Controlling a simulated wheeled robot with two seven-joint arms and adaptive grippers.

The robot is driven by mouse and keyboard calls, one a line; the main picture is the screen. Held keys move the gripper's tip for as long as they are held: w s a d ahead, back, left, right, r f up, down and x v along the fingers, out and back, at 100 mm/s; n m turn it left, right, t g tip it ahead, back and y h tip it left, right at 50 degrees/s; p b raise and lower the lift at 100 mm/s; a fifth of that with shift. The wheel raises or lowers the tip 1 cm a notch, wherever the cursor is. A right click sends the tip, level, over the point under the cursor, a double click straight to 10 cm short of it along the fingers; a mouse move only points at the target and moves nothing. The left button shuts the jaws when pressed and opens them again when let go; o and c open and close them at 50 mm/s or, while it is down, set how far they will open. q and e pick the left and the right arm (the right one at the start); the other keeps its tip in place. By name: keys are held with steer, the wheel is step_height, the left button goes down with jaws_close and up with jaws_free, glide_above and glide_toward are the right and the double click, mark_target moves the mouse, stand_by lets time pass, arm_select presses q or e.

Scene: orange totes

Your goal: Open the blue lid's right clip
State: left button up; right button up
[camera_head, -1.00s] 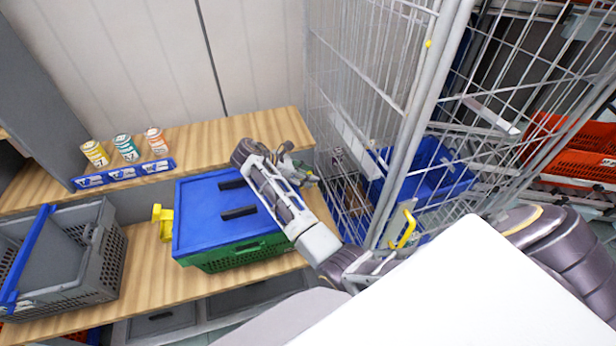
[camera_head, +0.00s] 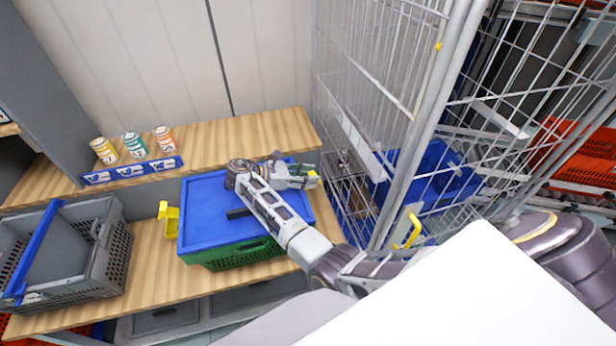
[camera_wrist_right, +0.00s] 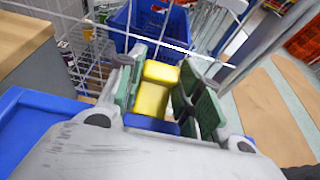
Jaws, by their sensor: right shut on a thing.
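The blue lid (camera_head: 205,208) sits on a green crate (camera_head: 232,256) on the wooden shelf. My right gripper (camera_head: 306,178) reaches across the lid to its right edge. In the right wrist view, its fingers (camera_wrist_right: 165,100) are shut around the yellow right clip (camera_wrist_right: 155,88), which stands up between the green pads. A bit of yellow also shows at the fingertips in the head view. The lower part of the clip is hidden by the gripper. The left yellow clip (camera_head: 169,218) sticks outward from the lid's left side. My left gripper is out of view.
A wire cage (camera_head: 395,110) stands close on the right, with a blue tote (camera_head: 425,172) inside. A grey basket (camera_head: 98,262) with a blue handle stands on the left. Three cans (camera_head: 133,145) stand behind a blue label strip (camera_head: 132,170).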

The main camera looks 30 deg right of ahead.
steer(key=o, duration=1)
steer(key=shift+d+y, duration=0.2)
steer(key=shift+y, duration=0.2)
steer(key=shift+s+d+f+t+y, duration=0.1)
steer(key=shift+d+t+y, duration=0.15)
steer(key=shift+y, duration=0.4)
steer(key=shift+s+d+f+t+y, duration=0.1)
steer(key=shift+d+t+y, duration=0.1)
steer(key=shift+y, duration=0.45)
steer(key=shift+d+f+t+y, duration=0.25)
steer(key=shift+d+y, duration=0.05)
steer(key=shift+y, duration=0.65)
steer(key=shift+d+f+t+y, duration=0.2)
steer(key=shift+d+f+y, duration=0.1)
steer(key=shift+y, duration=0.65)
steer(key=shift+s+d+f+t+y, duration=0.1)
steer(key=shift+d+f+t+y, duration=0.15)
steer(key=shift+y, duration=0.6)
steer(key=shift+s+d+f+t+y, duration=0.15)
steer(key=shift+f+y, duration=0.1)
steer(key=shift+y, duration=0.6)
steer(key=shift+f+t+y, duration=0.15)
steer(key=shift+f+y, duration=0.1)
steer(key=shift+y, duration=0.45)
steer(key=shift+f+t+y, duration=0.15)
steer(key=shift+f+y, duration=0.1)
steer(key=shift+y, duration=0.45)
